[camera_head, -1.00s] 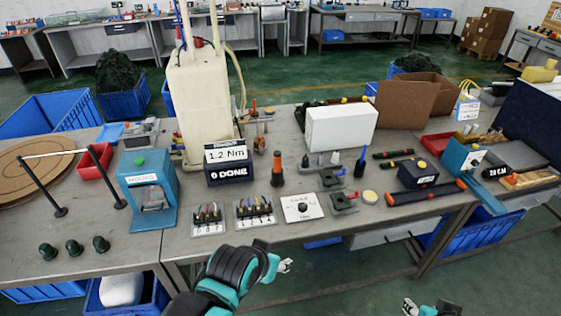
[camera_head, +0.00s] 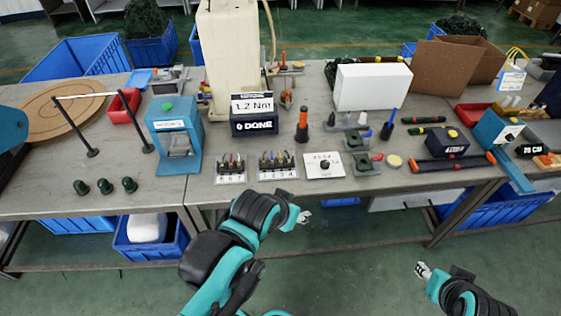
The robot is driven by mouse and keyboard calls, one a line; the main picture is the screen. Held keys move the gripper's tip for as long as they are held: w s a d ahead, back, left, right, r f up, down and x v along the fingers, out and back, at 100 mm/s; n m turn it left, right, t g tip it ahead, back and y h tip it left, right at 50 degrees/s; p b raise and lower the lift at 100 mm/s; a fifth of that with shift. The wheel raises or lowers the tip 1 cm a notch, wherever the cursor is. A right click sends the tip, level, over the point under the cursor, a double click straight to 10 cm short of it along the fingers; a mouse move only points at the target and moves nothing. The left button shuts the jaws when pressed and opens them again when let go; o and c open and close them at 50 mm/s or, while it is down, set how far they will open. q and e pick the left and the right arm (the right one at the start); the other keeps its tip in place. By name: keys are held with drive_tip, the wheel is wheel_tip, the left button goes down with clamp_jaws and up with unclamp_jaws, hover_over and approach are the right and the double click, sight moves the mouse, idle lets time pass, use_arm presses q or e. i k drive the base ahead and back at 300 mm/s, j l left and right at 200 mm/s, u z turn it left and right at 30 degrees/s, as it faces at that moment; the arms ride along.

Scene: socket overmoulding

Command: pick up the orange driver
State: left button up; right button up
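The orange driver (camera_head: 302,124) stands upright on the workbench, orange on top with a dark lower part. It is just right of the dark box (camera_head: 254,116) with the "1.2 Nm" sign. My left gripper (camera_head: 304,216) is in front of the bench's front edge, nearer to me than the driver and well apart from it. My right gripper (camera_head: 422,270) is further right and nearer to me, over the floor. Both grippers look empty. They are too small in view to show whether the fingers are open or shut.
Switch panels (camera_head: 277,166) and a white dial plate (camera_head: 324,165) lie between the driver and the front edge. A white box (camera_head: 372,86) stands behind right. A blue-topped tool (camera_head: 389,124) stands to the right. An orange-ended black bar (camera_head: 451,164) lies further right.

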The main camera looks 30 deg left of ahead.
sight(303, 109)
drive_tip(key=i+u, duration=0.3)
drive_tip(key=i, duration=0.2)
drive_tip(key=i+l+u, duration=0.3)
drive_tip(key=i, duration=0.2)
